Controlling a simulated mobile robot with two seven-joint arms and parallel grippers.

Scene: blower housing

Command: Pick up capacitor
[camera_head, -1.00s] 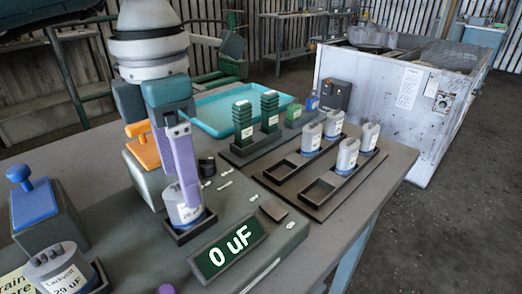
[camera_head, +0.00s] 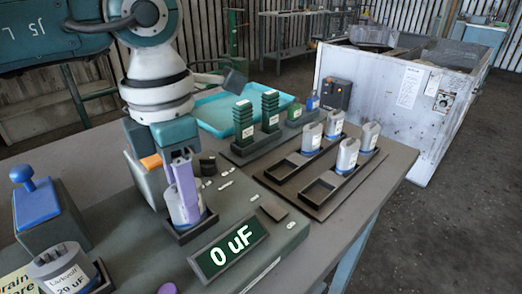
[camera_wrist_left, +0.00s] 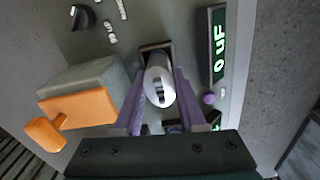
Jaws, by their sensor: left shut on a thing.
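A silver-grey capacitor (camera_head: 174,208) with a white label stands upright in the dark socket (camera_head: 189,232) of the grey tester. My left gripper (camera_head: 185,205) reaches down from above with its purple fingers on both sides of this capacitor, shut on it. In the left wrist view the capacitor (camera_wrist_left: 159,84) sits between the two purple fingers (camera_wrist_left: 158,90), still over the socket. Another capacitor (camera_head: 62,268) labelled Larkvolt stands in a socket at the lower left. Several more capacitors (camera_head: 347,155) stand in a dark rack (camera_head: 318,190) at the right. My right gripper is not in view.
The tester display (camera_head: 229,247) reads 0 uF. A blue-knobbed block (camera_head: 45,205) stands at the left, and an orange-handled block (camera_wrist_left: 85,103) is close beside the gripper. Behind are green stacked parts (camera_head: 243,122) and a turquoise tray (camera_head: 215,112).

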